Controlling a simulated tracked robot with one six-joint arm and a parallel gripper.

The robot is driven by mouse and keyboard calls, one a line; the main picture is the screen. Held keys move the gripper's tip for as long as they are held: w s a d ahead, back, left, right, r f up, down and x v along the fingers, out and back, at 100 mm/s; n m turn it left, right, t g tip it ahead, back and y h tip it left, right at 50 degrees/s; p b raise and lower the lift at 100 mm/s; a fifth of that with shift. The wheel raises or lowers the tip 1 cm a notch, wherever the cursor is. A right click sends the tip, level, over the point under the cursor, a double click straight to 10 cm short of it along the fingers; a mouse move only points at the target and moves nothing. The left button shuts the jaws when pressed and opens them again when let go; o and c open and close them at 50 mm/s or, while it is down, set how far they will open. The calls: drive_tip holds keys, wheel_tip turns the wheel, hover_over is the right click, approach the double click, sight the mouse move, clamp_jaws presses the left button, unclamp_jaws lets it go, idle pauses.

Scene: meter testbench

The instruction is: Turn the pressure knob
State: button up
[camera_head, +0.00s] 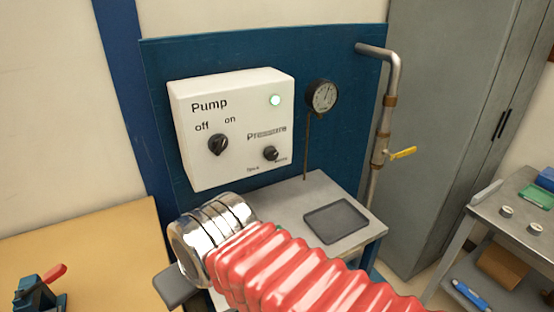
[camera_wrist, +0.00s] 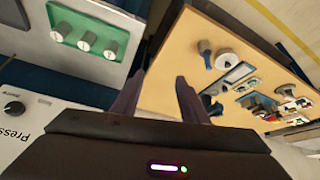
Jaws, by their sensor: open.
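The pressure knob (camera_head: 270,154) is a small black dial at the lower right of the white pump box (camera_head: 185,165), under the "Pressure" label. It also shows at the left edge of the wrist view (camera_wrist: 14,108). In the head view my red, ribbed arm hides much of the area below the box.
A round gauge (camera_head: 322,96) and a pipe with a yellow valve handle (camera_head: 403,153) are right of the box. A grey bench (camera_head: 290,200) with a dark tray (camera_head: 337,221) stands below. A wooden table (camera_head: 80,240) with a red-handled vise (camera_head: 42,288) is at left.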

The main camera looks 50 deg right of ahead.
drive_tip(key=shift+o, duration=1.4)
drive_tip(key=w+d+m+t+h, duration=0.1)
drive_tip(key=w+d+t+h, duration=0.1)
drive_tip(key=w+d, duration=0.5)
drive_tip(key=d, duration=0.3)
drive_tip(key=shift+w+d+m+h, duration=0.15)
drive_tip(key=shift+w+m+h, duration=0.1)
drive_tip(key=shift+m+h, duration=0.15)
drive_tip(key=t+h, duration=0.4)
drive_tip(key=t, duration=0.1)
approach(273, 156)
drive_tip(key=s+a+f, duration=0.1)
drive_tip(key=a+f, duration=0.1)
drive_tip(key=a, duration=0.2)
drive_tip(key=s+d+t+y, duration=0.1)
drive_tip(key=s+d+t, duration=0.2)
drive_tip(key=s, duration=0.3)
drive_tip(key=shift+d+f+t+y, duration=0.35)
drive_tip(key=shift+d+t+y, duration=0.05)
drive_tip(key=shift+t, duration=0.3)
drive_tip(key=x, duration=1.3)
drive_tip(key=shift+w+d, duration=0.15)
drive_tip(key=shift+w, duration=0.15)
